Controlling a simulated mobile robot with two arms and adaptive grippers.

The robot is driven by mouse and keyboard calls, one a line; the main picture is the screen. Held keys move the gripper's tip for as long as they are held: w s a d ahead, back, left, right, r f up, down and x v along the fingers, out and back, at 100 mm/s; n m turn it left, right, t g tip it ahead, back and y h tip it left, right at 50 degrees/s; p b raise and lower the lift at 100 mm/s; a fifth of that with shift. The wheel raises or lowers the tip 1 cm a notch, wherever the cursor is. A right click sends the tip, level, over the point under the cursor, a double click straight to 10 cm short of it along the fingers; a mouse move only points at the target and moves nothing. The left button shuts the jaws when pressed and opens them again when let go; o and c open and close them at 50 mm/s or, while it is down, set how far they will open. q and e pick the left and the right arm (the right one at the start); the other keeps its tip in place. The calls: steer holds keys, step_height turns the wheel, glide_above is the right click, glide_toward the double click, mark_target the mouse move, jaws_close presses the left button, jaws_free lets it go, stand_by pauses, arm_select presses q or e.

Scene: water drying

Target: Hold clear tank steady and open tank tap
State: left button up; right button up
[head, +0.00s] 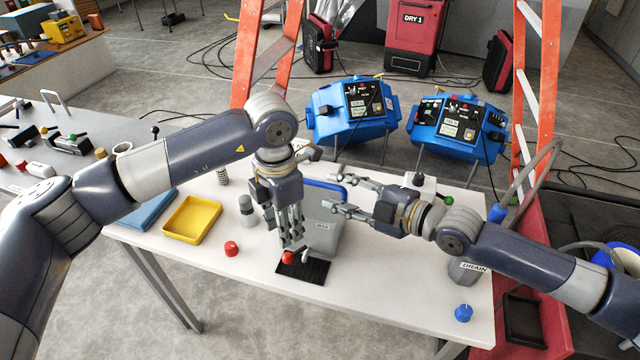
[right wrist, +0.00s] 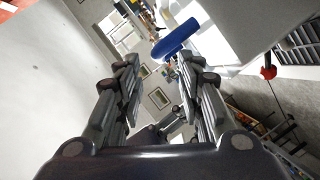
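A grey tank (head: 326,238) marked "MAX", with a blue bar (head: 325,185) at its top, stands upright on the white table. A red knob (head: 288,257) with a small pale lever beside it sits low at its front left, over a black mat (head: 314,271). My left gripper (head: 291,240) points down just above the red knob; whether it touches, and how far its fingers are closed, cannot be told. My right gripper (head: 338,197) is open and empty at the tank's upper right. In the right wrist view its fingers (right wrist: 165,90) are apart, with a blue bar (right wrist: 176,38) beyond them.
A yellow tray (head: 191,219), a grey bottle (head: 246,211) and a loose red cap (head: 231,248) are left of the tank. A "DRAIN" container (head: 466,271) and a blue knob (head: 463,313) are at the right. Blue machines (head: 352,108) and orange ladders stand behind. The table's front right is mostly clear.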

mark_target(320, 185)
steer(key=x, duration=0.8)
jaws_close()
arm_select(q)
steer(key=shift+c, duration=0.3)
steer(key=shift+w+a, duration=0.1)
steer(key=shift+a, duration=0.05)
jaws_close()
steer(key=w+a+r+m+g+h, duration=0.1)
steer(key=w+a+m+h, duration=0.1)
steer(key=w+a+m, duration=0.3)
steer(key=shift+a+m, duration=2.1)
steer(key=shift+m, duration=1.8)
steer(key=shift+r, duration=0.1)
